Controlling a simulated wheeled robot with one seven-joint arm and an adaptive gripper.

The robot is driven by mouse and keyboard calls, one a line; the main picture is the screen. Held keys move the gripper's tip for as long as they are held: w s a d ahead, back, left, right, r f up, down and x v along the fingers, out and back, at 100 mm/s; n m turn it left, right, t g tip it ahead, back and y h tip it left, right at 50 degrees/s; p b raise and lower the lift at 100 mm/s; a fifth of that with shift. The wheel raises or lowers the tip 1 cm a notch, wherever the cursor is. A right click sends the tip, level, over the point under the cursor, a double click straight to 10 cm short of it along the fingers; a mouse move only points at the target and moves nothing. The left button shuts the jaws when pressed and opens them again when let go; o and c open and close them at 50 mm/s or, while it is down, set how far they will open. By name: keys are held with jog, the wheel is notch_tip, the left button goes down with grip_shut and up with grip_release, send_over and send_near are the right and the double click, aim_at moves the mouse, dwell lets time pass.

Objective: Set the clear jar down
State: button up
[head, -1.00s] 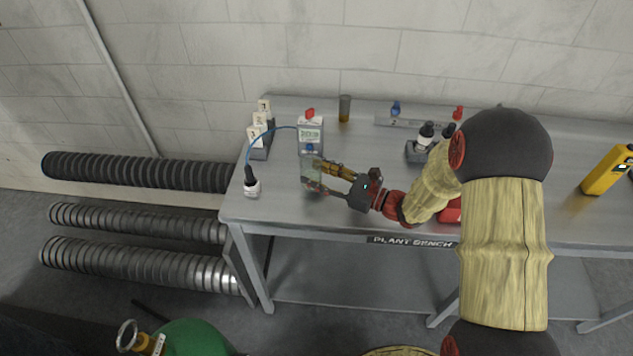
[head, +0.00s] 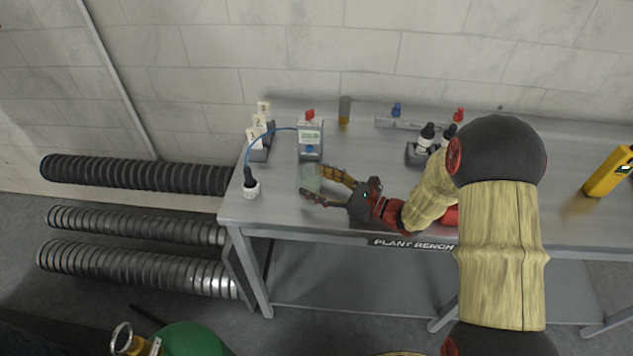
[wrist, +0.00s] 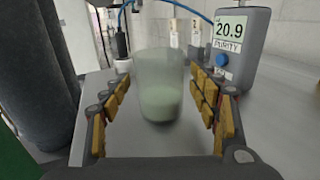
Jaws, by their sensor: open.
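The clear jar (wrist: 158,88), with a pale greenish lower part, stands upright on the grey plant bench (head: 285,215). In the head view the jar (head: 311,180) is near the bench's left end, in front of the purity meter. My gripper (head: 325,186) is open around it, one finger on each side. In the wrist view my gripper (wrist: 165,105) shows gaps between both padded fingers and the jar, so they appear not to touch it.
The purity meter (head: 310,139) reads 20.9 and stands just behind the jar. A blue cable runs to a white-bodied probe bottle (head: 251,188) at the left. Numbered white blocks (head: 257,138), an amber vial (head: 344,110) and dark bottles (head: 427,136) stand farther back.

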jog(key=shift+r, duration=0.25)
jog(key=p+v, duration=0.3)
jog(key=v, duration=0.9)
jog(key=s+a+r+n+g+h, duration=0.2)
jog(key=s+a+r+n+g, duration=0.25)
jog(key=s+n, duration=0.25)
jog(key=s+a+r+n+g+h, duration=0.25)
jog(key=s+a+n+g, duration=0.2)
jog(key=s+n, duration=0.3)
jog(key=s+d+r+n+t+h, duration=0.4)
jog(key=s+d+r+n+h, duration=0.4)
jog(key=d+r+n+h, duration=0.2)
jog(key=shift+s+d+t, duration=0.3)
jog(key=shift+s+d, duration=0.1)
jog(key=shift+d, duration=0.65)
jog(key=shift+r+h, duration=0.1)
jog(key=shift+h, duration=0.15)
